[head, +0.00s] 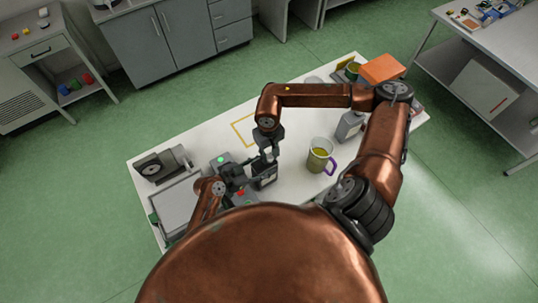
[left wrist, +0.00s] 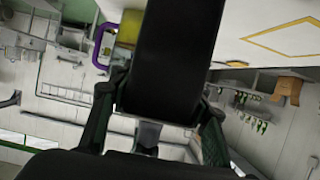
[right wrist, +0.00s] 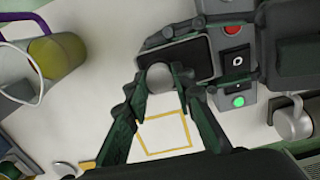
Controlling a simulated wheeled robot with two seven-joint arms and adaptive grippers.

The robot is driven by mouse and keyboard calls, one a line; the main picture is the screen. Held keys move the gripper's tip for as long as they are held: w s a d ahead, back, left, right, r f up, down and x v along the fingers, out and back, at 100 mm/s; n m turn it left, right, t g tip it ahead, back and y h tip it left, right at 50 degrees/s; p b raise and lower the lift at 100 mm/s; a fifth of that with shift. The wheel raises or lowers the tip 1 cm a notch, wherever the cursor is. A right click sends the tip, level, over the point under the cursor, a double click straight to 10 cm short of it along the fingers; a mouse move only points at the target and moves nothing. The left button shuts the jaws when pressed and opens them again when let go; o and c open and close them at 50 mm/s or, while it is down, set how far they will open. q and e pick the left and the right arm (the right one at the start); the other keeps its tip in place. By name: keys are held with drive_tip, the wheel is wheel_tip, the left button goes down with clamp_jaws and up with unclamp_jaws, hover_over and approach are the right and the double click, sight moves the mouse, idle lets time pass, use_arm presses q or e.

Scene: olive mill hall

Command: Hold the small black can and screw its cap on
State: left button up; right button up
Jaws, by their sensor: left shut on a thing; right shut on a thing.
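The small black can (head: 265,177) stands near the table's front edge in the head view. My left gripper (head: 248,178) is shut on it from the left. In the left wrist view the can (left wrist: 172,60) fills the middle between the fingers. My right gripper (head: 269,155) is above the can, pointing down. In the right wrist view its fingertips (right wrist: 162,82) are shut on a round grey cap (right wrist: 160,75), over one end of the can's dark top (right wrist: 190,57). I cannot tell whether the cap's thread has caught; the fingers hide the joint.
A jug (head: 318,158) with a purple handle stands close right of the can. A control box (head: 221,160) with green and red buttons is at the left. A grey tray (head: 182,208) and a grey machine (head: 160,165) lie further left. The yellow-outlined square (head: 236,130) is clear.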

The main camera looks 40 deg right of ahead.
drive_tip(key=m, duration=0.5)
drive_tip(key=shift+m, duration=0.3)
drive_tip(key=m, duration=0.5)
drive_tip(key=o, duration=0.9)
